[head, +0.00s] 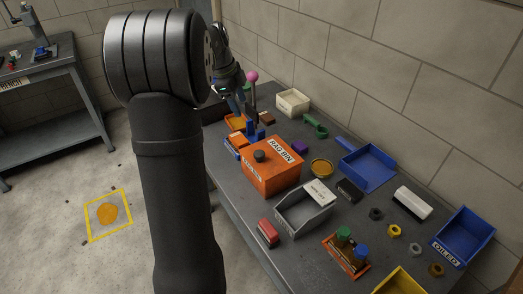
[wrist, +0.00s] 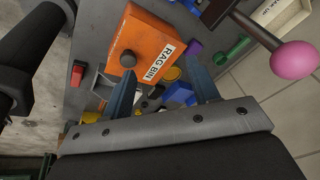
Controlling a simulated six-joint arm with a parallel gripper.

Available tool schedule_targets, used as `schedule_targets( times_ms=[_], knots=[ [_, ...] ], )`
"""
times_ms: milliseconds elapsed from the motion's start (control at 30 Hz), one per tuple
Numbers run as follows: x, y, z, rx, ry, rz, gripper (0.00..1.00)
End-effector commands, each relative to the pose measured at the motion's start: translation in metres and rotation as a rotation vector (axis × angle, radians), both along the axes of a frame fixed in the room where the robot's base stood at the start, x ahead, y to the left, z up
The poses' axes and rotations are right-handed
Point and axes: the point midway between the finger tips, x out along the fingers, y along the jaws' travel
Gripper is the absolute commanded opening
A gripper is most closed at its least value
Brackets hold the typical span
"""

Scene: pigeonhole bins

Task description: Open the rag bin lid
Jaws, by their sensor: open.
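The orange rag bin (head: 270,168) stands on the grey workbench with its lid (head: 272,153) on top, flat and closed. The lid carries a "RAG BIN" label and a dark round knob (head: 259,156). In the wrist view the bin (wrist: 150,38) and its knob (wrist: 128,59) lie at upper left, beyond my fingers. My gripper (wrist: 163,92) is open, with blue fingertips apart and nothing held between them. In the head view my gripper (head: 244,108) is above the bench, behind the bin, partly hidden by my arm.
A pink-balled lever (head: 252,77) stands close to my gripper, and its ball (wrist: 294,60) is large in the wrist view. The wall runs along the bench's back.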

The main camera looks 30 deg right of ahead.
Motion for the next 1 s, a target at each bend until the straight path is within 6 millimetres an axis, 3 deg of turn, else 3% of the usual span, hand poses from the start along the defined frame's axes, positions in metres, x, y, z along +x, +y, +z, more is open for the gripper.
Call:
schedule_targets(
  times_ms=[33,100,200,333,467,667,1000],
  knots=[
    [-0.021,-0.008,0.010,0.036,-0.039,-0.142,0.55],
    [-0.045,-0.012,0.019,0.090,-0.084,-0.338,0.55],
    [-0.071,-0.014,0.031,0.154,-0.131,-0.567,0.55],
    [-0.091,-0.014,0.041,0.208,-0.164,-0.753,0.55],
    [-0.097,-0.013,0.041,0.228,-0.172,-0.820,0.55],
    [-0.098,-0.012,0.016,0.230,-0.170,-0.822,0.55],
    [-0.097,-0.013,-0.059,0.230,-0.169,-0.819,0.55]
  ],
)
